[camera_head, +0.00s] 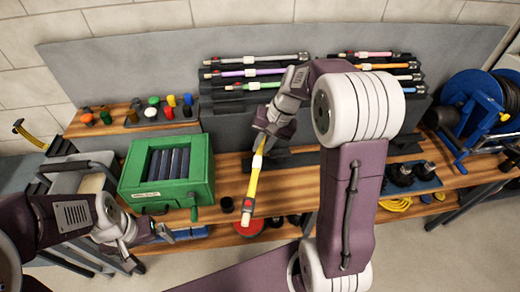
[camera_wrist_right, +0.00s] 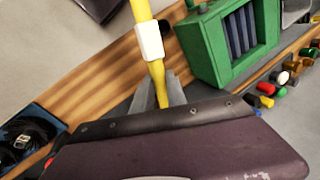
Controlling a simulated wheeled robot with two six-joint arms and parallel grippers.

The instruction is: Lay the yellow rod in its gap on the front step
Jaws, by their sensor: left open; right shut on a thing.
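The yellow rod (camera_head: 254,184) hangs steeply tilted from my right gripper (camera_head: 263,136), above the bench's front part. It has a white collar and a red-tipped lower end. In the right wrist view the rod (camera_wrist_right: 147,28) runs between the grey fingers of the right gripper (camera_wrist_right: 162,95), which is shut on it. The dark stepped rack (camera_head: 228,122) stands behind, holding several coloured rods. My right arm hides much of its middle and front, so I cannot make out the yellow rod's gap. My left gripper (camera_head: 158,233) is open and empty at the lower left, in front of the green box.
The green box (camera_head: 167,196) with dark rollers stands left on the wooden bench (camera_head: 232,163). Small coloured caps (camera_head: 152,109) stand behind it. A red disc (camera_head: 250,227) lies below the rod's end. A blue reel (camera_head: 470,110) stands at the right.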

